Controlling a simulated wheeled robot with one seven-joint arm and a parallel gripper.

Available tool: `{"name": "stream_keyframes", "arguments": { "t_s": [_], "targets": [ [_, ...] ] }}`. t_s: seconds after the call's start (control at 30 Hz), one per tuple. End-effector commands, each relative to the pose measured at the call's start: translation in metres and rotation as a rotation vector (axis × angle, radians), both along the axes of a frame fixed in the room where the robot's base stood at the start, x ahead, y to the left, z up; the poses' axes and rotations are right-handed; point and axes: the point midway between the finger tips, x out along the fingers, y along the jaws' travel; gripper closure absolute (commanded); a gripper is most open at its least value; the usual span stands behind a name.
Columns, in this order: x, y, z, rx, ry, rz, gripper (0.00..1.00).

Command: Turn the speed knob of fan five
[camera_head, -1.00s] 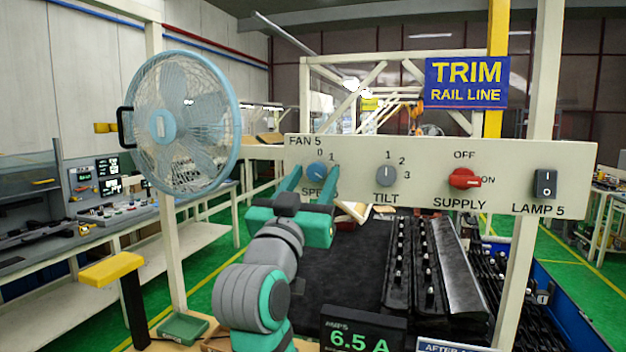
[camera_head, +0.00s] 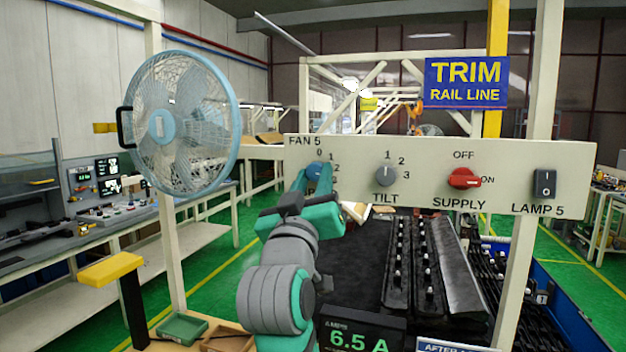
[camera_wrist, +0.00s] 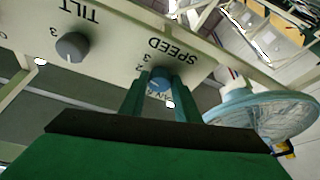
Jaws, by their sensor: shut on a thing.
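The blue speed knob (camera_head: 314,171) sits at the left end of the cream panel (camera_head: 420,160), under the label FAN 5. My gripper (camera_head: 315,182) reaches up to it from below, and its green fingers are shut on the knob. The knob also shows between the fingertips in the wrist view (camera_wrist: 159,82), next to the word SPEED. The fingers hide part of the knob's dial, and I cannot read its pointer surely. The fan (camera_head: 180,123), pale blue with a wire cage, stands left of the panel.
Right of the speed knob are the grey tilt knob (camera_head: 386,174), the red supply knob (camera_head: 464,178) and the black lamp switch (camera_head: 544,184). Below the panel, an amps display (camera_head: 360,338) reads 6.5 A. A yellow-topped stand (camera_head: 110,268) is at the lower left.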

Motion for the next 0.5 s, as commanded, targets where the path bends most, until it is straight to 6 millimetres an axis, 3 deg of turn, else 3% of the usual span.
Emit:
{"name": "stream_keyframes", "arguments": {
  "t_s": [0.5],
  "targets": [
    [-0.001,-0.0038,0.0015,-0.314,0.103,-0.002,0.93]
  ]
}}
